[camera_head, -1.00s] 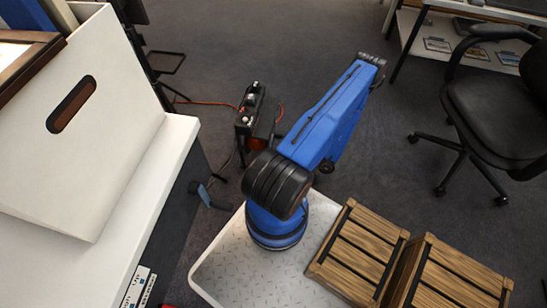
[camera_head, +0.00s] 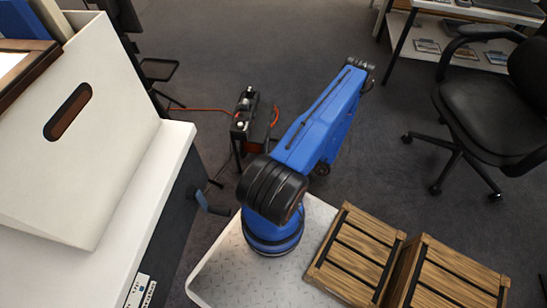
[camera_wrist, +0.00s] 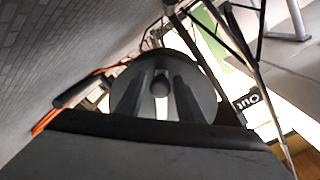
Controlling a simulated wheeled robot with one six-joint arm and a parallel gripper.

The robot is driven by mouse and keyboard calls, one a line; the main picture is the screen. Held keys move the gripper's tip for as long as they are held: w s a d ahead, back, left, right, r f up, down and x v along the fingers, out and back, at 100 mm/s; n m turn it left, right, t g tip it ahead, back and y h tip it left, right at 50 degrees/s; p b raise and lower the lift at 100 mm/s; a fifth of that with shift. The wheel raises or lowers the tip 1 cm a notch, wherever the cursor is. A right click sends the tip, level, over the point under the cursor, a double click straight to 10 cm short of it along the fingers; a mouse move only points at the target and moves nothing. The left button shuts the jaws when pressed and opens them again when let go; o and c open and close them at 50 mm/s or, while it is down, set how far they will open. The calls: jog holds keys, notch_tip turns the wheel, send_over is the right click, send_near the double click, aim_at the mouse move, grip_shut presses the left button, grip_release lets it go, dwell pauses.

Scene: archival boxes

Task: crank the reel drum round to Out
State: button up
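The reel drum cannot be made out there. A black-and-white label (camera_head: 139,291) sits on that side, too small to read. My gripper (camera_wrist: 160,88) shows two fingers apart, with a grey disc and small round part behind the gap. In the head view my arm leans away from the crank, and its fingers are hidden.
A white box (camera_head: 88,130) with a hand slot stands on the white top (camera_head: 150,205). Wooden crates (camera_head: 355,255) sit on my plate. A dark device (camera_head: 250,125) with an orange cord and an office chair (camera_head: 490,110) stand on the carpet. Floor between them is clear.

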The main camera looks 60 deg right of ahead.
dwell(0.3)
jog(key=v, duration=1.7)
jog(key=shift+s+d, duration=0.1)
jog(key=shift+s, duration=0.05)
jog(key=shift+o, duration=0.3)
